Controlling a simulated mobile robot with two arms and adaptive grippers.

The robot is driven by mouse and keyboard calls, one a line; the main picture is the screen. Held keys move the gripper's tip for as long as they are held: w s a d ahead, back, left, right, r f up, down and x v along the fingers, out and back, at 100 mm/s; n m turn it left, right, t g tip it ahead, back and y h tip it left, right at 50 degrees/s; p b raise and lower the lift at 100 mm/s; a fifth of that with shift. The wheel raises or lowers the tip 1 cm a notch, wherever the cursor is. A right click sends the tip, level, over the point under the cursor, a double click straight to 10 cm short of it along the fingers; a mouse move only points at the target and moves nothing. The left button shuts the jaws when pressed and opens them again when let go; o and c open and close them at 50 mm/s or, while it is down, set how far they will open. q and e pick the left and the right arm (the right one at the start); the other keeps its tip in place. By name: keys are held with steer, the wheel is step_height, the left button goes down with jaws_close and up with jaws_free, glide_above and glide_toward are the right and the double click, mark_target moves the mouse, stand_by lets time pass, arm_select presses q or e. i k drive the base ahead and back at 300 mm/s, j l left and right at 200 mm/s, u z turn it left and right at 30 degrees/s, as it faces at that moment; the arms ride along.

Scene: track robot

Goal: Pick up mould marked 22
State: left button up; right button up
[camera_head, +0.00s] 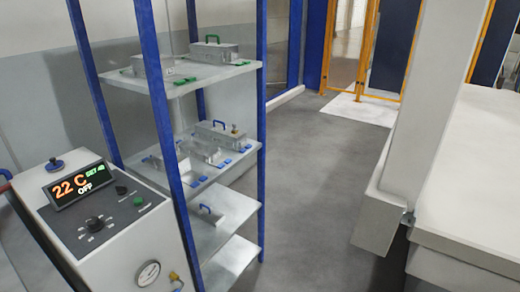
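Several grey metal moulds stand on a rack with blue posts and light shelves. On the top shelf is a mould with a green handle (213,52) and another box-like mould (153,69) to its left, with green parts near them. On the middle shelf are a mould with a blue handle (219,134) and a lower one (200,151) in front of it, with blue parts. A smaller piece with a blue handle (208,214) lies on the shelf below. No number 22 is readable on any mould. Neither gripper is in view.
A control box (100,225) with a "22 C OFF" display, knobs and gauge stands front left. The lowest visible shelf (232,258) looks empty. Grey floor (305,160) is clear right of the rack. A large white structure (475,165) bounds the right; yellow-framed fencing (367,45) stands behind.

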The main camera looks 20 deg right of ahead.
mark_target(210, 155)
steer(key=z, duration=0.2)
steer(key=u, duration=0.45)
steer(key=i+l+u, duration=0.4)
steer(key=l, duration=0.2)
steer(key=i+l+u, duration=0.2)
steer(key=l+u, duration=0.2)
steer(key=l, duration=0.25)
